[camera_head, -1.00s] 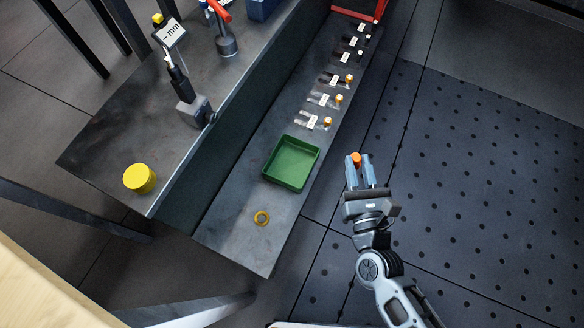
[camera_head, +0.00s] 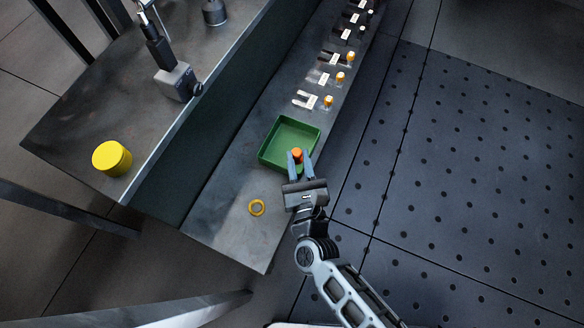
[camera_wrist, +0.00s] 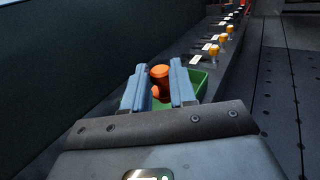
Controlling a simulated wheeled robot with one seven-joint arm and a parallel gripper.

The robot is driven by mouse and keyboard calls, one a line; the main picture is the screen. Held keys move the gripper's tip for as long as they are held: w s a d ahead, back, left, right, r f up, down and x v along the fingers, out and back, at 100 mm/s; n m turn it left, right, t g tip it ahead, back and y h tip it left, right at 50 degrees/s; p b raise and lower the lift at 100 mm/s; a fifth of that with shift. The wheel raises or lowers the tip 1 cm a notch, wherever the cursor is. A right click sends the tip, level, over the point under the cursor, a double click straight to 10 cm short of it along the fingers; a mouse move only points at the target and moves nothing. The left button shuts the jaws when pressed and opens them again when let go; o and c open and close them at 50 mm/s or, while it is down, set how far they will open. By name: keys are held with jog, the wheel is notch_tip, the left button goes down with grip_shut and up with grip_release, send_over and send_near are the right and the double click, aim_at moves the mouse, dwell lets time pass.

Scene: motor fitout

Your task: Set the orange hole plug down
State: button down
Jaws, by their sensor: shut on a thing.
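The orange hole plug (camera_head: 297,154) is held between the blue fingers of my gripper (camera_head: 299,158). In the head view the plug appears over the near right part of the green tray (camera_head: 268,150); its height above the tray cannot be told exactly. In the wrist view the orange plug (camera_wrist: 160,80) stands upright between the fingertips of my gripper (camera_wrist: 160,84), with the green tray (camera_wrist: 203,88) behind and below it. The plug's lower end is partly hidden by the fingers and gripper body.
Beyond the tray, several labelled fittings with orange knobs (camera_head: 328,101) line the shelf. A yellow cylinder (camera_head: 112,158) and a grey stand (camera_head: 175,82) are on the upper bench at left.

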jog(key=f+b, duration=0.1)
jog(key=a+f+b, duration=0.1)
jog(key=f, duration=0.3)
jog(key=shift+w+a+f+b, duration=0.1)
jog(key=shift+w+a+b, duration=0.05)
jog(key=shift+a+b, duration=0.2)
jog(key=c, duration=0.9)
grip_release()
jog(key=shift+d, duration=0.1)
jog(key=p+v, duration=0.3)
jog(key=v, duration=0.9)
